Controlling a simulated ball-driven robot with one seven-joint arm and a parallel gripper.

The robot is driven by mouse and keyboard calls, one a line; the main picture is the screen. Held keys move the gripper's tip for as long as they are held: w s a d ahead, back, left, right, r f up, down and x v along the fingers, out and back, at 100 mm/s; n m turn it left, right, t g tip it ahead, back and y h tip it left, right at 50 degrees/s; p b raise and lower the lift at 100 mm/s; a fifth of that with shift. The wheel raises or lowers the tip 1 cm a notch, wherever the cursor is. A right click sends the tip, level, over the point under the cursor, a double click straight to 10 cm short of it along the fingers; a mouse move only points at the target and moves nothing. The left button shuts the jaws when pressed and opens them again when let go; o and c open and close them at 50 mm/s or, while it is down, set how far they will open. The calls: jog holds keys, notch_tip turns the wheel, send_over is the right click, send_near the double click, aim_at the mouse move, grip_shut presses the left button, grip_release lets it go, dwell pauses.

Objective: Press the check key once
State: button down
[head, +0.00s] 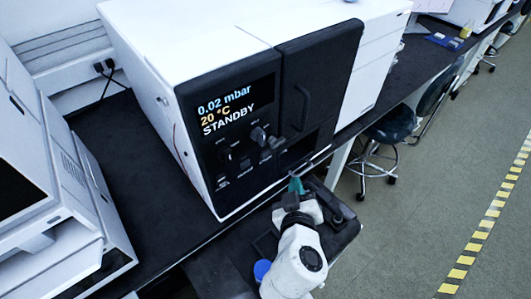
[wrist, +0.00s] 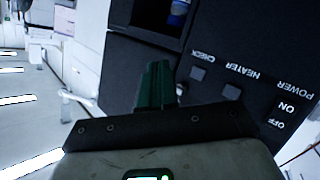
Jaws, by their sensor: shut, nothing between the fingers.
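The check key is a small grey square key (wrist: 197,73) beside the CHECK label on the dark front panel, which appears upside down in the wrist view. In the head view the panel's lower row of small controls (head: 245,165) is too small to read. My gripper (head: 296,183) has green fingers and is shut and empty, in front of the panel's lower right part. In the wrist view its fingertips (wrist: 158,66) lie left of the check key. I see no contact with it, but the gap is hard to judge.
Another grey key (wrist: 231,92) sits beside the HEATER label, with an ON/OFF switch (wrist: 285,108) by POWER. The display (head: 228,106) reads 0.02 mbar, 20 °C, STANDBY. A dark door with a handle (head: 303,100) is to its right. A blue round object (head: 262,270) shows near my arm.

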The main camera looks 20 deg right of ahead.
jog(key=w+a, duration=0.2)
jog(key=w, duration=0.5)
jog(key=shift+w+a+b, duration=0.25)
jog(key=shift+w+b, duration=0.1)
jog(key=shift+b, duration=0.1)
jog(key=shift+w, duration=0.15)
dwell(1.6)
jog(key=shift+w+a+b, duration=0.15)
jog(key=shift+w+b, duration=0.1)
jog(key=shift+b, duration=0.05)
jog(key=shift+w+a, duration=0.1)
jog(key=shift+w, duration=0.25)
dwell(0.7)
jog(key=shift+s, duration=0.1)
jog(key=shift+s+d, duration=0.25)
jog(key=shift+s, duration=0.4)
jog(key=shift+s+d, duration=0.25)
jog(key=shift+s, duration=0.55)
jog(key=shift+s+d, duration=0.3)
jog(key=shift+s, duration=0.5)
jog(key=shift+s+d, duration=0.25)
jog(key=shift+s, duration=0.55)
